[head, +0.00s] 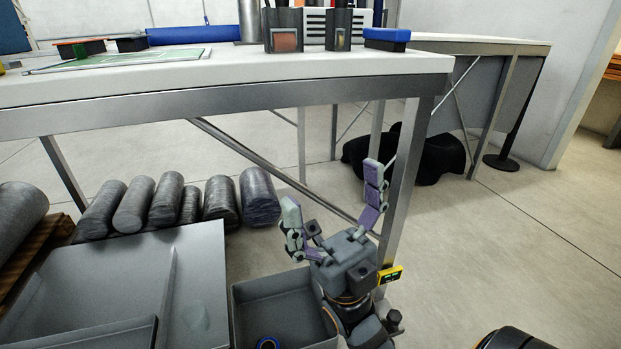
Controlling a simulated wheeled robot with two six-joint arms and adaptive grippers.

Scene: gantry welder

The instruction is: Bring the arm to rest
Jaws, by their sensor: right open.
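My right gripper (333,204) is in the head view, right of centre, below the table's front edge. Its two purple-grey fingers are spread wide and point up, with nothing between them. It is in front of the table's right front leg and partly hides it. My right arm comes up from the bottom of the picture. My left gripper is not in the picture.
A white-topped table (232,78) with a metal frame carries boxes and tools. Grey metal bins (120,285) stand below left, with several dark cylinders (165,200) behind. A black lumpy object (435,155) lies beneath. Floor (510,250) at right is clear.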

